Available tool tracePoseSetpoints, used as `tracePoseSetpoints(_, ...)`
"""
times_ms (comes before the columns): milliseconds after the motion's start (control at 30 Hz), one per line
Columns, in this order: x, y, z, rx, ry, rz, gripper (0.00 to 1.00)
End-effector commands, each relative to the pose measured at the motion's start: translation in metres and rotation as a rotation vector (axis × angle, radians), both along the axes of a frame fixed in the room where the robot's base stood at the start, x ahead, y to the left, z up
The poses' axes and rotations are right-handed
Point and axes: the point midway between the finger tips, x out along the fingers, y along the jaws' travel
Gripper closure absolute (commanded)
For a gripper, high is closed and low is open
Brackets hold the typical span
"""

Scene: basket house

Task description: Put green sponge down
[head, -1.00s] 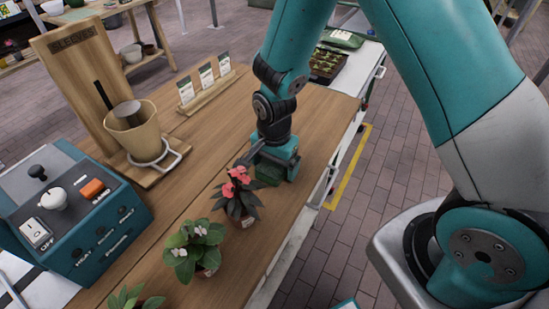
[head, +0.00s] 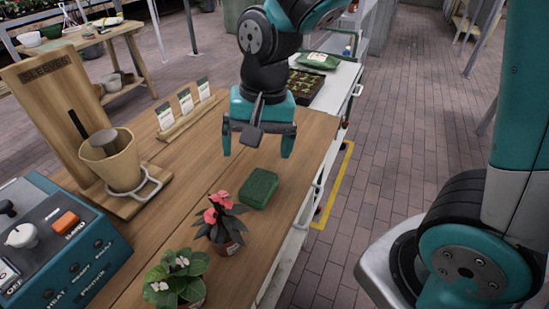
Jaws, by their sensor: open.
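The green sponge (head: 259,188) lies flat on the wooden table (head: 212,157), near its right edge and just behind the pink-flowered potted plant. My gripper (head: 256,148) is open and empty above and behind the sponge. Its two teal fingers point down, and they are apart from the sponge.
The pink-flowered plant (head: 221,222) and a white-flowered plant (head: 177,279) stand in front of the sponge. A card rack (head: 187,116) is to the left, with a sleeve stand (head: 75,121) and a teal control box (head: 62,241) further left. A white bench (head: 335,92) holds a seedling tray behind.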

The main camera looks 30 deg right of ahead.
Motion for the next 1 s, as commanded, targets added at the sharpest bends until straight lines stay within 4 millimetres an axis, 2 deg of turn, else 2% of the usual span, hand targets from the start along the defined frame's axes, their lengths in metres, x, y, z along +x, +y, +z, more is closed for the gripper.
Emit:
tracePoseSetpoints(33,-0.022,0.004,0.018,0.042,-0.039,0.165,0.07)
tracePoseSetpoints(100,-0.052,0.011,0.035,0.095,-0.089,0.404,0.07)
tracePoseSetpoints(200,-0.09,0.017,0.051,0.151,-0.162,0.695,0.07)
tracePoseSetpoints(333,-0.12,0.022,0.06,0.187,-0.23,0.927,0.07)
tracePoseSetpoints(467,-0.128,0.023,0.062,0.198,-0.251,1.0,0.07)
tracePoseSetpoints(1000,-0.127,0.023,0.062,0.197,-0.25,0.996,0.07)
